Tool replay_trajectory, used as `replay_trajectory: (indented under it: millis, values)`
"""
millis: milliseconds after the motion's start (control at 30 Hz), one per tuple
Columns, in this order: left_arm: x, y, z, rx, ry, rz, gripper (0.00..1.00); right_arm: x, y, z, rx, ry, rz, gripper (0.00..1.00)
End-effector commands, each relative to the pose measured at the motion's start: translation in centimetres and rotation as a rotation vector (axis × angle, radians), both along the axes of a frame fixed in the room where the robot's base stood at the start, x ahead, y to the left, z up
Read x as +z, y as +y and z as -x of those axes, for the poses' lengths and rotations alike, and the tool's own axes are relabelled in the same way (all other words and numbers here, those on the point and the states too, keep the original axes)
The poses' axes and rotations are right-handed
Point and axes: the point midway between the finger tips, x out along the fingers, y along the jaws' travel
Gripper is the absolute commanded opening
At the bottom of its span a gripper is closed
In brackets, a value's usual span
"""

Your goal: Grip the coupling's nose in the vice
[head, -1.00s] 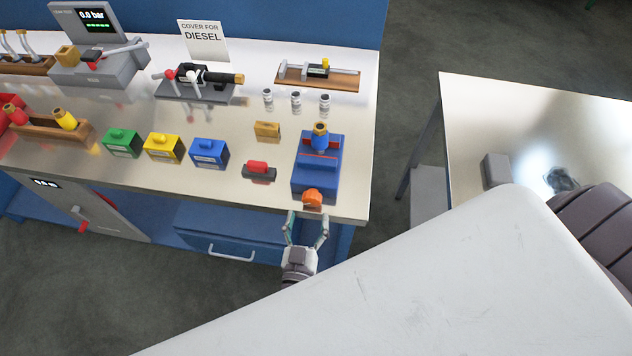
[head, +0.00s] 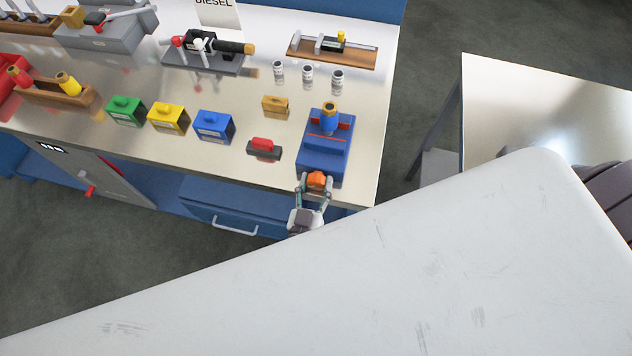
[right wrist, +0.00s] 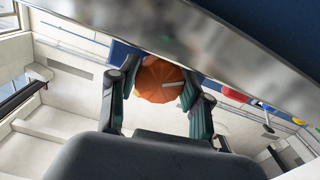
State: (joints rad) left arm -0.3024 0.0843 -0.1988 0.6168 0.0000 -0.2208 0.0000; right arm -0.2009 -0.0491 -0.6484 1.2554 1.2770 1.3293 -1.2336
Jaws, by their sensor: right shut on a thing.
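The blue vice (head: 323,158) stands at the bench's front right corner, with red jaws (head: 345,122) at its back and an orange knob (head: 318,179) at its front. The coupling (head: 329,121), blue with a brass-coloured top, stands upright between the red jaws. I cannot tell whether the jaws touch its nose. My right gripper (head: 314,187) is shut on the orange knob from the front. In the right wrist view the ribbed knob (right wrist: 160,82), with a white mark, sits between the two fingers. My left gripper is not in view.
A red and dark block (head: 264,147) and a brass-coloured block (head: 275,106) lie left of the vice. Green, yellow and blue boxes (head: 214,126) stand further left. Several small white-topped cylinders (head: 308,75) and a caliper-like tool on a wooden base (head: 333,50) are behind.

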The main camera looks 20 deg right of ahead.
Motion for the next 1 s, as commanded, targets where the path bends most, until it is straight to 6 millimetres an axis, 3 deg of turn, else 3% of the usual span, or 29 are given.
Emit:
replay_trajectory:
  millis: [100,533,900,933,1000]
  values:
    - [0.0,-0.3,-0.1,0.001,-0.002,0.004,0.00,0.0,-0.1,-0.1,0.000,0.001,-0.001,0.14]
    - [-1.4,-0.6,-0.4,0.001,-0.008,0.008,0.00,-0.2,0.0,0.0,-0.002,-0.184,-0.275,0.14]
    - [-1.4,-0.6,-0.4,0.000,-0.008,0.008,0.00,-0.1,0.0,-0.1,0.000,-0.208,-0.311,0.14]
    - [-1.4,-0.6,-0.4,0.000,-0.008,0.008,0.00,-0.1,0.0,-0.1,0.000,-0.207,-0.310,0.52]
    - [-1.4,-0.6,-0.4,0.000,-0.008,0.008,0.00,-0.1,0.0,-0.1,0.000,-0.207,-0.310,0.64]
